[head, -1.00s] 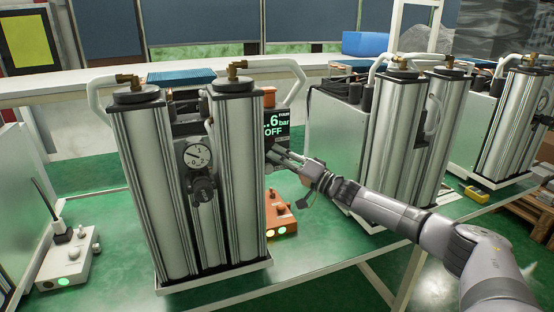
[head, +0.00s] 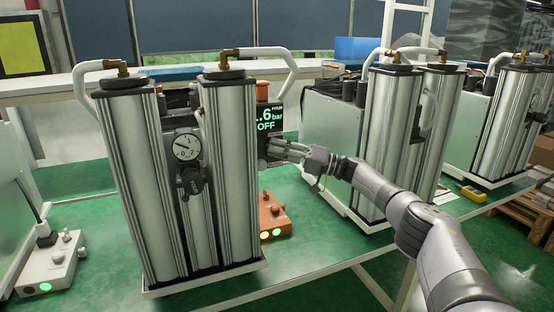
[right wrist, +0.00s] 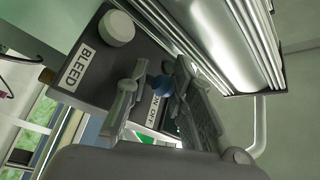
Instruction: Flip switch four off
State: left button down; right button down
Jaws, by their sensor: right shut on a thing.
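The twin-column unit (head: 225,170) stands at the front left of the bench. Its dark display (head: 269,118) has the word FOUR at its top edge and reads ".6 bar" and OFF, partly hidden by a column. My right gripper (head: 280,149) reaches the panel below this display from the right. In the right wrist view, its fingers (right wrist: 160,82) are closed around a small blue switch (right wrist: 168,92) next to an ON OFF label (right wrist: 154,110). The fingers hide part of the switch, so its exact position cannot be told. My left gripper is not in view.
A round pale knob (right wrist: 116,28) sits near a BLEED label (right wrist: 79,66) on the same panel. An orange box (head: 274,218) with lit lamps stands below my right gripper. A second column unit (head: 388,140) is close on the right. The front of the green bench is partly clear.

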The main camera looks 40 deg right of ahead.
jog(key=shift+d+r+b, duration=0.25)
jog(key=shift+r+b, duration=0.1)
jog(key=shift+b, duration=0.05)
jog(key=shift+r+y, duration=0.15)
jog(key=shift+y, duration=0.15)
jog(key=c, duration=1.5)
grip_release()
jog(key=shift+f, duration=0.2)
jog(key=shift+v, duration=5.95)
jog(key=shift+d+r, duration=0.1)
jog(key=shift+r, duration=0.1)
